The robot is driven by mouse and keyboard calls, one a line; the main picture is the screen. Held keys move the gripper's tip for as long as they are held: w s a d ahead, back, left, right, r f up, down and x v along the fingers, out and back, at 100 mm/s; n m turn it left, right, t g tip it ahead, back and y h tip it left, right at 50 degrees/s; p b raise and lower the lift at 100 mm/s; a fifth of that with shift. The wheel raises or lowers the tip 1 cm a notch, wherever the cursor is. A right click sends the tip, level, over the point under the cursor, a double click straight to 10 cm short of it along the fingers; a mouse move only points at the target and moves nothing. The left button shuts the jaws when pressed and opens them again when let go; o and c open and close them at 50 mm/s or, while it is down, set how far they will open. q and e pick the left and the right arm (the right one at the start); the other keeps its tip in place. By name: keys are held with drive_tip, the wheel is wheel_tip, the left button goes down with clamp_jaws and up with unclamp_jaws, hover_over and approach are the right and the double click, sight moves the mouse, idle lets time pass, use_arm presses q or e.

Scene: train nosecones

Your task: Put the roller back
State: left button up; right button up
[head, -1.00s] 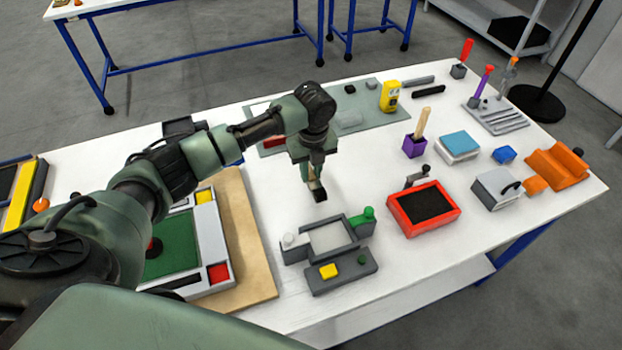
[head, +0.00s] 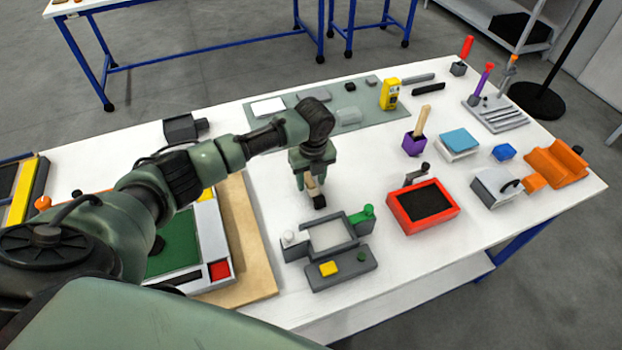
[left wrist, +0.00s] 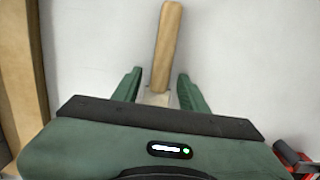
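My left gripper (head: 311,179) points down above the white table, left of centre in the head view. The roller (head: 318,199) is between its fingers: a tan handle with a dark end hanging below the fingertips. In the left wrist view the roller's wooden handle (left wrist: 167,45) rises between the two green fingers, with a pale part at its base; the dark end is hidden there. The roller appears just off the table, though the gap is hard to judge. A red tray with a black inside (head: 424,206) stands to the right, with a small grey bracket (head: 415,177) at its back edge. My right gripper is not in view.
A grey fixture (head: 342,272) with white and green posts stands just in front of the gripper. A wooden board (head: 246,235) with a framed green panel lies left. A purple holder (head: 413,146), a blue-topped block (head: 459,142) and an orange stand (head: 557,165) are right.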

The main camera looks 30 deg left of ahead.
sight(312, 184)
use_arm(q)
drive_tip(key=shift+r, duration=0.3)
wheel_tip(312, 184, up, 12)
drive_tip(key=b, duration=0.2)
drive_tip(key=shift+s+d+f, duration=0.15)
drive_tip(key=shift+s+d, duration=0.15)
drive_tip(key=shift+d, duration=0.05)
